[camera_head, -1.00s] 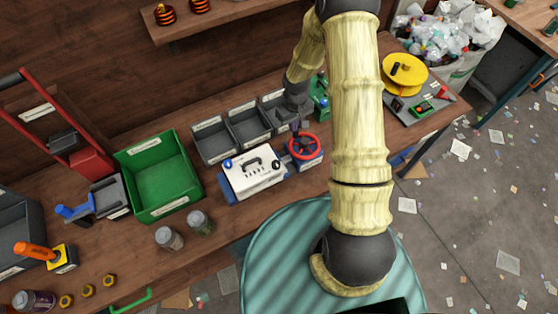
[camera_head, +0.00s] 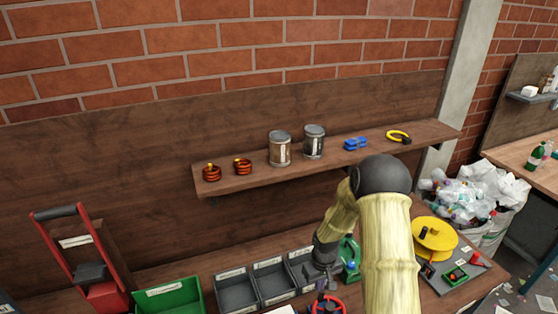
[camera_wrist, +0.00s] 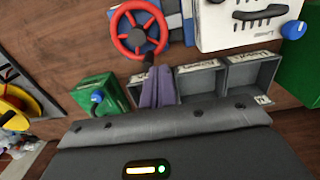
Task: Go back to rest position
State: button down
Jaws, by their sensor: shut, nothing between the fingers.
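My gripper (camera_wrist: 157,88) shows in the wrist view as two purple-grey fingers pressed together, with nothing between them. It points down over the bench (camera_wrist: 195,55), close to the red handwheel (camera_wrist: 138,32) and in front of the grey bins (camera_wrist: 250,72). In the head view my gripper (camera_head: 321,287) is small and partly hidden, just above the red handwheel (camera_head: 327,303). My arm is bent and reaches from the lower right towards the bins.
A white case (camera_wrist: 245,25) lies near the handwheel. A wall shelf (camera_head: 330,158) with cans and coils runs above the bench. A yellow reel (camera_head: 434,237) stands at right.

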jog(key=s+r+m+t+b, duration=0.2)
jog(key=s+r+b, duration=0.5)
jog(key=s+r, duration=0.8)
jog(key=shift+s+a+r+m+t, duration=0.2)
jog(key=shift+s+a+m+t, duration=0.1)
jog(key=shift+s+m, duration=0.55)
jog(key=shift+s+d, duration=0.15)
dwell(1.8)
